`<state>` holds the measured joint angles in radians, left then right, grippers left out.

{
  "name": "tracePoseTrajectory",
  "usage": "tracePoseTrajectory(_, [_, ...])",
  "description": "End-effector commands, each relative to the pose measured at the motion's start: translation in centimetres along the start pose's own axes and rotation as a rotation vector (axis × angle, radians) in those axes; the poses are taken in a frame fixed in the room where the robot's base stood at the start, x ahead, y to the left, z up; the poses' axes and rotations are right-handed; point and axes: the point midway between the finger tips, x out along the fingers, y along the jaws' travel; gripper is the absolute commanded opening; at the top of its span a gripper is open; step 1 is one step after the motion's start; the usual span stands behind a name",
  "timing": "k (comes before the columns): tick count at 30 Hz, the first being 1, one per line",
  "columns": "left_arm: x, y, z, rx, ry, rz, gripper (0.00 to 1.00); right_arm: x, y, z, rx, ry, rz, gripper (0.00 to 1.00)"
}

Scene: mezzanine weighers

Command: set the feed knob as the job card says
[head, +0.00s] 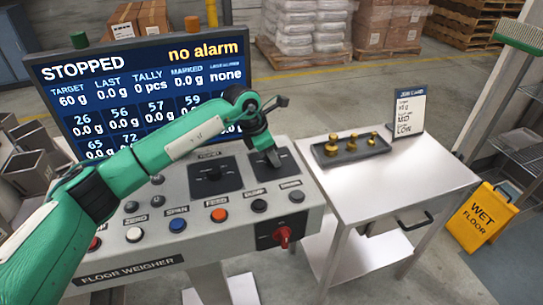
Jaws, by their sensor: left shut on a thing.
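The floor weigher console (150,205) stands in front of me, with two black dial plates on its top. The left plate (213,178) carries a dark knob and is uncovered. My left gripper (272,158) reaches down onto the right plate (290,166) and is shut on the knob there, which it mostly hides. The plate labels are too small or covered to read. The job card (409,111) stands upright on the side table; it reads MID and, below that, LOW, with small captions I cannot read clearly. My right gripper is not in view.
The screen (150,95) reads STOPPED, no alarm, target 60 g. Several push buttons (219,216) and a red rotary switch (283,237) are on the console front. A dark tray (330,158) with brass weights sits on the side table (410,170). A yellow wet-floor sign (480,217) stands right.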

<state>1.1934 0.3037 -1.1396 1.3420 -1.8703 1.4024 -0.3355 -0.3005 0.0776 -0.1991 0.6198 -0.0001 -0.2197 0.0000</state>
Motion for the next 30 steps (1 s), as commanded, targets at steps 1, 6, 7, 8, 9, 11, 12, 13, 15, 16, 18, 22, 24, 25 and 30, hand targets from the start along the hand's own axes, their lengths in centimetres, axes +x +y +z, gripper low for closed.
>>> tracePoseTrajectory(1, [0.3,0.0,-0.1,-0.028,0.000,0.016,0.14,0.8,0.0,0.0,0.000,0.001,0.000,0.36])
tracePoseTrajectory(6, [0.4,-0.1,-0.2,-0.166,-0.001,0.074,0.14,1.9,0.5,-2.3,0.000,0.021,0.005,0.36])
tracePoseTrajectory(7, [0.4,-0.1,-0.2,-0.191,-0.001,0.085,0.14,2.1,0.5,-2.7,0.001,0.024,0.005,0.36])
tracePoseTrajectory(8, [0.5,-0.1,-0.2,-0.217,-0.001,0.096,0.14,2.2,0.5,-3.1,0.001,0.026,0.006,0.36])
tracePoseTrajectory(9, [0.5,-0.2,-0.2,-0.253,-0.001,0.109,0.14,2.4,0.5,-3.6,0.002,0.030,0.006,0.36])
tracePoseTrajectory(11, [0.5,-0.2,-0.1,-0.305,-0.002,0.132,0.14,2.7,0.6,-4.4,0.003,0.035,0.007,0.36])
tracePoseTrajectory(12, [0.5,-0.2,-0.1,-0.339,-0.002,0.147,0.14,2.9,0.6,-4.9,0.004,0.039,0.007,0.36])
tracePoseTrajectory(13, [0.5,-0.2,-0.1,-0.366,-0.002,0.157,0.14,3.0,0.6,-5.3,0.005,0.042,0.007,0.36])
tracePoseTrajectory(15, [0.5,-0.3,-0.1,-0.428,-0.002,0.183,0.14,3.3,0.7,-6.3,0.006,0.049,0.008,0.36])
tracePoseTrajectory(16, [0.5,-0.3,-0.1,-0.451,-0.002,0.193,0.14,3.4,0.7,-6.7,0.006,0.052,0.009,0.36])
tracePoseTrajectory(18, [0.4,-0.3,0.0,-0.500,-0.002,0.212,0.14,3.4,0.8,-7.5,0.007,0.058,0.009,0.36])
tracePoseTrajectory(22, [0.4,-0.3,0.0,-0.578,-0.002,0.244,0.14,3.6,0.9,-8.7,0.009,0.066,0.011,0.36])
tracePoseTrajectory(24, [0.4,-0.4,0.0,-0.618,-0.001,0.260,0.14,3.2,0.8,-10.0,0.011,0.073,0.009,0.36])
tracePoseTrajectory(25, [0.4,-0.4,0.0,-0.635,-0.001,0.266,0.14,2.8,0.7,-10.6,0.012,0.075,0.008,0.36])
tracePoseTrajectory(30, [0.3,-0.4,0.1,-0.717,-0.001,0.300,0.14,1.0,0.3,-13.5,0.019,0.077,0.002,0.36])
